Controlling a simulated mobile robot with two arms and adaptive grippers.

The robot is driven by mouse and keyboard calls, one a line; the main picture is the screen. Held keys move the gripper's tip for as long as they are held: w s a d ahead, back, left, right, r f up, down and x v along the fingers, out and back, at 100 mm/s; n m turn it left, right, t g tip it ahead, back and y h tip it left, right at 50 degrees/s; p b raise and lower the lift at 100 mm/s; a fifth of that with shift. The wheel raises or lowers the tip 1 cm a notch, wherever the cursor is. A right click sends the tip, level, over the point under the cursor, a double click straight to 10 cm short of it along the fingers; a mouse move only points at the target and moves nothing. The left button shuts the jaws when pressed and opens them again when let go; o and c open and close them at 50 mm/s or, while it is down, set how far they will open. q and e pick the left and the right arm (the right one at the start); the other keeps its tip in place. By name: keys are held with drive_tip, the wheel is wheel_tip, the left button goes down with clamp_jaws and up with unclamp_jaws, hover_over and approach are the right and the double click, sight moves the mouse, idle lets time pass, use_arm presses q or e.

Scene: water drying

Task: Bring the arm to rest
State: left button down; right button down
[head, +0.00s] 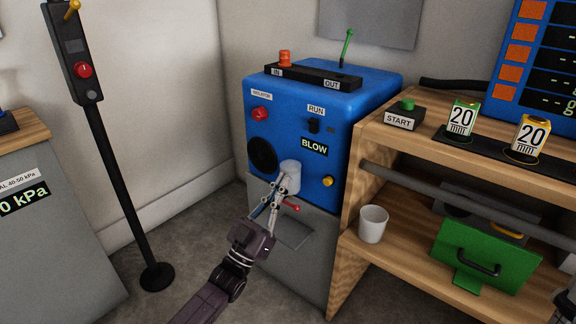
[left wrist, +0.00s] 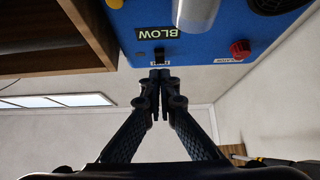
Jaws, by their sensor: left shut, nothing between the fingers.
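My left gripper (head: 281,180) reaches in from the bottom of the head view and is shut and empty. Its tips appear in front of the blue machine (head: 318,100), by a pale grey cylinder (head: 290,173) on the machine's front. I cannot tell whether they touch. In the left wrist view the two fingers (left wrist: 160,75) meet at their tips, below the upside-down "BLOW" display (left wrist: 157,33). Part of what looks like my right gripper (head: 566,300) shows at the lower right edge of the head view; its tips are not clear.
A black post (head: 122,180) stands on the left, near a grey cabinet (head: 60,230). Floor between post and machine is clear.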

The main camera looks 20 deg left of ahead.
use_arm(q)
drive_tip(key=shift+s+a+f, duration=0.1)
drive_tip(key=shift+s+f, duration=0.2)
drive_tip(key=shift+f, duration=0.1)
